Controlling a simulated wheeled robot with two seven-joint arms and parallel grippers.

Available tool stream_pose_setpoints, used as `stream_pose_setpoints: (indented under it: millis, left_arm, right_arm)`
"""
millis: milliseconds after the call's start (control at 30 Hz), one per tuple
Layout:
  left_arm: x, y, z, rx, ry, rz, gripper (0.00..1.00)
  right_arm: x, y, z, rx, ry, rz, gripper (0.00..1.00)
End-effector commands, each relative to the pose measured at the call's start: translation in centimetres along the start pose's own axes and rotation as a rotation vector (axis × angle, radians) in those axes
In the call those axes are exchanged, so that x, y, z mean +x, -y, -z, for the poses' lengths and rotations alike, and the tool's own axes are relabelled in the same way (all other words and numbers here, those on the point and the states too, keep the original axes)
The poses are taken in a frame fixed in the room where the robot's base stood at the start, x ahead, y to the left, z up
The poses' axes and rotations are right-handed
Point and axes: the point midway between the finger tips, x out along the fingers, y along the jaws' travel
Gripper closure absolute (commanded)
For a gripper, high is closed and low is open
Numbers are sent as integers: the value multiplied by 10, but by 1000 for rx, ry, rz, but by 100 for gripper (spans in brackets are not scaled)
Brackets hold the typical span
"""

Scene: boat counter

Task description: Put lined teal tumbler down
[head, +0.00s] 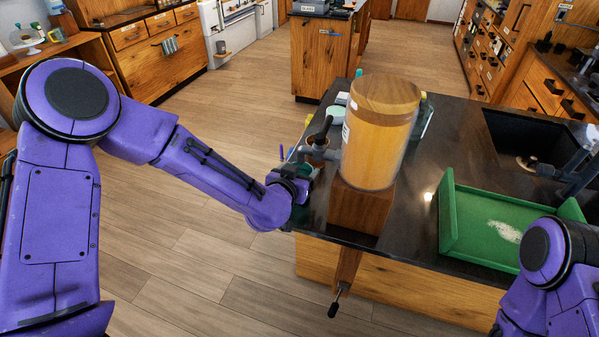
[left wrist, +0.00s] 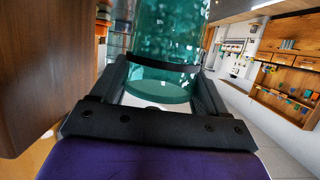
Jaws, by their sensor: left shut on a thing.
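My left gripper (head: 303,178) is at the counter's left edge, beside the wooden stand, mostly hidden behind my own wrist in the head view. In the left wrist view my left gripper (left wrist: 163,72) is shut around the lined teal tumbler (left wrist: 172,32), a see-through teal vessel with a patterned wall and a paler round base. In the head view only a bit of teal shows by the gripper. Whether the tumbler touches the counter cannot be told. My right gripper is out of view; only part of my right arm shows.
A large orange jar (head: 376,140) with a wooden lid stands on a wooden stand (head: 360,208) close right of my left gripper. A green tray (head: 492,222) with white powder lies further right. The dark counter (head: 445,122) is clear between the jar and the sink (head: 535,140).

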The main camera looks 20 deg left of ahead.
Motion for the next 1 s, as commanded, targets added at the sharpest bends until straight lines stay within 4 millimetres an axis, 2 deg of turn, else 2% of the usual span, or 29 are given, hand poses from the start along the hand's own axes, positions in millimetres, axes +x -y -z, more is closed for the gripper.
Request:
stream_pose_setpoints:
  millis: [167,200,267,300,500,600,633,1000]
  left_arm:
    - [2,0,-5,0,-2,1,78]
    - [2,1,-6,0,-1,1,22]
    - [2,1,-5,-1,-1,2,3]
    - [2,2,-5,-1,-1,2,0]
    - [1,2,-4,-2,-2,3,0]
    - [-3,2,6,-3,-2,4,0]
    - [-6,2,2,0,-2,2,0]
    - [-91,2,0,1,-5,2,0]
  right_arm:
    - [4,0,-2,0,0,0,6]
    - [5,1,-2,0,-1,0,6]
    - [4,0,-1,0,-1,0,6]
    - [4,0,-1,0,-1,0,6]
    - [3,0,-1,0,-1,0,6]
    - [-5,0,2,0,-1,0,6]
    - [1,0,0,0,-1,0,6]
    - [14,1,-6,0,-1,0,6]
